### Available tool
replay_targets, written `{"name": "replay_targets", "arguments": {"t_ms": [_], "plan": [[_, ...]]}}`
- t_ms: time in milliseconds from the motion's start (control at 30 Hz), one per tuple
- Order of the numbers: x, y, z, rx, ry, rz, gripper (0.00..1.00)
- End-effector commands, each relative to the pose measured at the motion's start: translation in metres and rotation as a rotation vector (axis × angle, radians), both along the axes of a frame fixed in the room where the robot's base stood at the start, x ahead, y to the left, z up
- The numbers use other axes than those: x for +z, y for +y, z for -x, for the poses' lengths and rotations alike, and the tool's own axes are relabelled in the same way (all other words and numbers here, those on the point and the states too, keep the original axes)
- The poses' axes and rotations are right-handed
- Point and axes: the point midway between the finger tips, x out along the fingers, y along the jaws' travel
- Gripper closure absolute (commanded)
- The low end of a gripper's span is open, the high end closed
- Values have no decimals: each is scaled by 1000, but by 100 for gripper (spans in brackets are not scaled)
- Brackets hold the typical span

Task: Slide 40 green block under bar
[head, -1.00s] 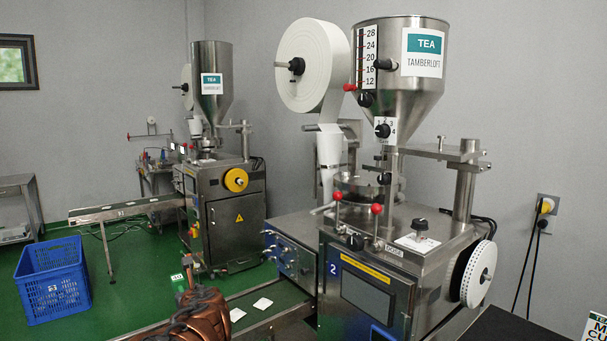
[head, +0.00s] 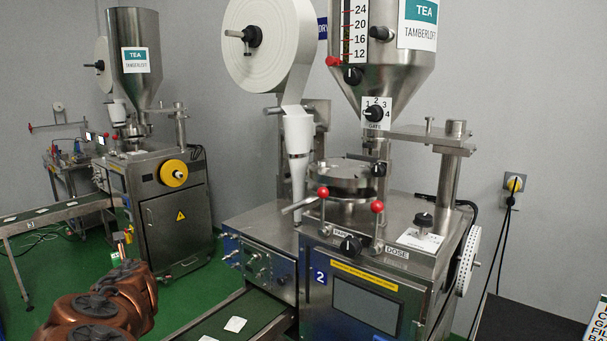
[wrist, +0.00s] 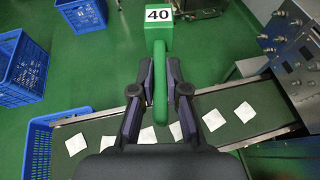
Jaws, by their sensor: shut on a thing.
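The green block (wrist: 158,33) has a white label with "40" on its top end and a long green handle below it. In the wrist view my gripper (wrist: 160,88) is shut on that handle, one dark finger on each side, and holds it above a conveyor with teabags. In the head view my copper-coloured arm is at the lower left; a small yellow and green piece (head: 122,245) shows just beyond it, and the gripper itself is mostly hidden. I cannot tell which part is the bar.
The near tea machine (head: 370,255), with red-knobbed levers, stands to the right of the conveyor (head: 215,325). A second machine (head: 160,205) stands behind at left. Blue crates (wrist: 20,65) stand on the green floor at left and top in the wrist view. Several teabags (wrist: 245,112) lie on the belt.

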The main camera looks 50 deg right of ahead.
Motion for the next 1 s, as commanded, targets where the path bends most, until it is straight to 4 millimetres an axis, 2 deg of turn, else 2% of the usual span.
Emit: {"name": "replay_targets", "arguments": {"t_ms": [267, 467, 600, 767, 1000], "plan": [[50, -75, 1, -223, -4, -9, 100], [95, -154, 21, -441, -5, -5, 100], [125, -211, 45, -599, -7, -5, 100], [152, -274, 83, -780, -3, -2, 100], [186, -357, 154, -1044, -4, -2, 100]]}}
